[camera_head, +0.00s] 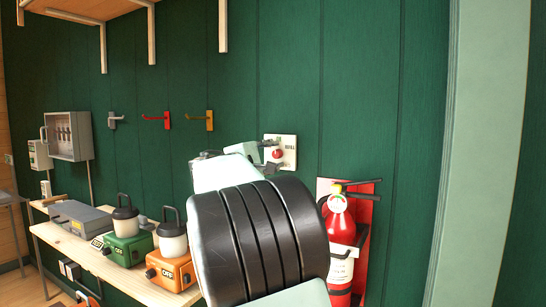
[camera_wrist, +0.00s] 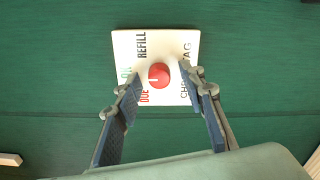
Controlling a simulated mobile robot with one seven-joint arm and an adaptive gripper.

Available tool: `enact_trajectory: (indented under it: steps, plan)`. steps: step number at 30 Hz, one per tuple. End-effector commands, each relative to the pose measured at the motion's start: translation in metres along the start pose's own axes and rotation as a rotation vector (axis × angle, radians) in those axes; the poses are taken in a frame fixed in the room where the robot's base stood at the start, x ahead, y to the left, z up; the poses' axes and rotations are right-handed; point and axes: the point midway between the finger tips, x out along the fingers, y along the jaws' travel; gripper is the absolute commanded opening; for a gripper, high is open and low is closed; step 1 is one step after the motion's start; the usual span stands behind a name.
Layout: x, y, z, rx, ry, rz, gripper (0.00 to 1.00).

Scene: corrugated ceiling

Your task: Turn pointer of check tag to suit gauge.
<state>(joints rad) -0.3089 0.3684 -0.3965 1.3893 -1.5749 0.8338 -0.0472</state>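The check tag (camera_wrist: 189,37) is a white wall plate with a round red pointer knob (camera_wrist: 158,75) in its middle. It reads REFILL, DUE and CHECK TAG, with a green word partly hidden by a finger; the lettering appears turned sideways. A small white mark shows on the knob's left side. My gripper (camera_wrist: 160,73) is open, its fingers to the left and right of the knob, apart from it. In the head view the tag (camera_head: 290,146) is partly behind my gripper. The fire extinguisher (camera_head: 338,238) hangs right of it; the gauge (camera_head: 337,202) is too small to read.
A red backboard (camera_head: 372,205) holds the extinguisher close to the right of my arm. A bench (camera_head: 120,270) at the left carries orange (camera_head: 172,270) and green (camera_head: 125,248) devices and a grey case (camera_head: 80,217). Hooks (camera_head: 155,118) and a wall cabinet (camera_head: 68,136) are farther left.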

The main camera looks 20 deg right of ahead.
Motion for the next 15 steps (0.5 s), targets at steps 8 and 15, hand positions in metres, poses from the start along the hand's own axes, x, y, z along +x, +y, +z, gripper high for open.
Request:
enact_trajectory:
  steps: [8, 15]
  plan:
    - [-0.014, 0.001, -0.001, 0.001, 0.003, 0.000, 0.37]
    - [-0.063, 0.001, -0.001, 0.002, 0.005, 0.000, 0.37]
